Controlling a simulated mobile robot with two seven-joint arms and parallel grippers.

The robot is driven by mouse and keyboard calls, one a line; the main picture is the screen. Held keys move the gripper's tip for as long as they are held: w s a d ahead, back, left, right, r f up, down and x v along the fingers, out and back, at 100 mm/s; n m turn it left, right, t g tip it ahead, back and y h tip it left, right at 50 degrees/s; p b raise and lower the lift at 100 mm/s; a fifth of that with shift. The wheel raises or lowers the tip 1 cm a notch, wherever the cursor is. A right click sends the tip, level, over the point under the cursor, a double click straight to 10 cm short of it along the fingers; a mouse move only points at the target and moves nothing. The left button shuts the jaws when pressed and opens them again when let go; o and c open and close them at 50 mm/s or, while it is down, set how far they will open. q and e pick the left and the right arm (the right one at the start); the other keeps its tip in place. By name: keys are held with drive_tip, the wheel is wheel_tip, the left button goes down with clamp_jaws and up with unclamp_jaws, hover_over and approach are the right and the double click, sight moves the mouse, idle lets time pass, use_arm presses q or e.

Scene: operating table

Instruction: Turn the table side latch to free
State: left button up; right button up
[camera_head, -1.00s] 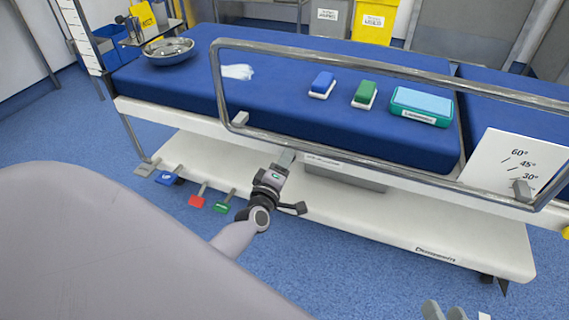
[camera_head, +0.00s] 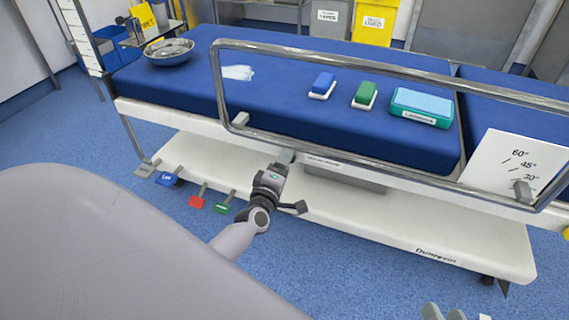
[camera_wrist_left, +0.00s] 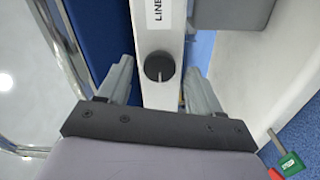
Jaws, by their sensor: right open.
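The side latch looks like a round black knob (camera_wrist_left: 160,66) on the white side rail of the table, with a pale line mark across its face. In the left wrist view it lies between the two fingers of my left gripper (camera_wrist_left: 157,74). The fingers are apart, one on each side, and do not appear to touch it. In the head view my left gripper (camera_head: 284,158) is at the rail and hides the knob. My right gripper (camera_head: 444,312) is open and empty at the bottom edge, only partly in view.
A metal guard rail (camera_head: 350,62) runs along the near side of the blue-topped table (camera_head: 285,95). A label (camera_wrist_left: 158,14) sits beside the knob. Red (camera_head: 197,202) and green (camera_head: 222,208) pedals are low on the left. An angle card (camera_head: 510,160) stands at right.

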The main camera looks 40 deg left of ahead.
use_arm(q)
drive_tip(key=p+v, duration=0.2)
drive_tip(key=v, duration=0.5)
use_arm(e)
drive_tip(key=shift+s+d+h, duration=0.15)
drive_tip(key=shift+d+h, duration=0.45)
drive_tip(key=shift+d, duration=0.25)
use_arm(q)
drive_tip(key=shift+s, duration=0.1)
use_arm(e)
drive_tip(key=shift+r, duration=0.15)
drive_tip(key=shift+s, duration=0.15)
